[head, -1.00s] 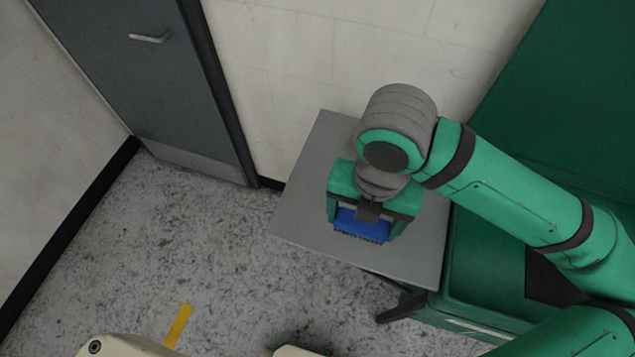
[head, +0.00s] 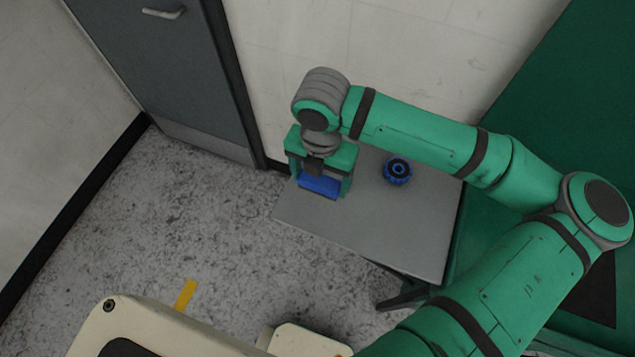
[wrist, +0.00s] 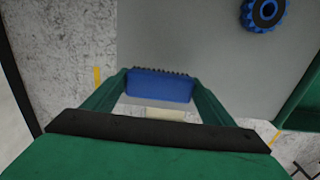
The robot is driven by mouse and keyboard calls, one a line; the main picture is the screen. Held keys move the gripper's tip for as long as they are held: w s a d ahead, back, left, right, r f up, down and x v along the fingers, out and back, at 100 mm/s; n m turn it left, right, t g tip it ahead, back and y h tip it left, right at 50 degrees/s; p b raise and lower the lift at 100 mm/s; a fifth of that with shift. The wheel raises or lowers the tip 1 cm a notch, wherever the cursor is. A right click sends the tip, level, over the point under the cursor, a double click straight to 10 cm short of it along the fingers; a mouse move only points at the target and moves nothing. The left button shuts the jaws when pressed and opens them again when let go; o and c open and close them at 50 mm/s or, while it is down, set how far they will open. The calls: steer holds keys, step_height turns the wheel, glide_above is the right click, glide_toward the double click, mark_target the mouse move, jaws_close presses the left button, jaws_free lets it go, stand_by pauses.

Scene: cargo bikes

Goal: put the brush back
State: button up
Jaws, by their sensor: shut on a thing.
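The brush (head: 319,185) is a blue block with dark bristles along one edge. My gripper (head: 317,188) is shut on it, with one green finger at each end. In the wrist view the brush (wrist: 160,86) sits level between the fingers, bristles toward the top of the picture. In the head view it is over the left part of the grey table (head: 380,235), near its left edge. I cannot tell how high it is above the top. My gripper body hides part of the brush in the head view.
A blue round knobbed thing with a dark ring (head: 397,171) is on the table, right of my gripper; it also shows in the wrist view (wrist: 264,12). The tabletop's front is bare. A wall and grey door (head: 170,70) stand behind; a green surface is at right.

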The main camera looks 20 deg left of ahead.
mark_target(317, 186)
steer(key=shift+w+a+f, duration=0.15)
steer(key=shift+a+f, duration=0.15)
steer(key=shift+f, duration=0.1)
steer(key=shift+w+a+f, duration=0.1)
steer(key=shift+a+f, duration=0.05)
steer(key=shift+f, duration=1.55)
steer(key=shift+f, duration=0.15)
steer(key=o, duration=1)
step_height(317, 186, up, 12)
steer(key=shift+r, duration=0.15)
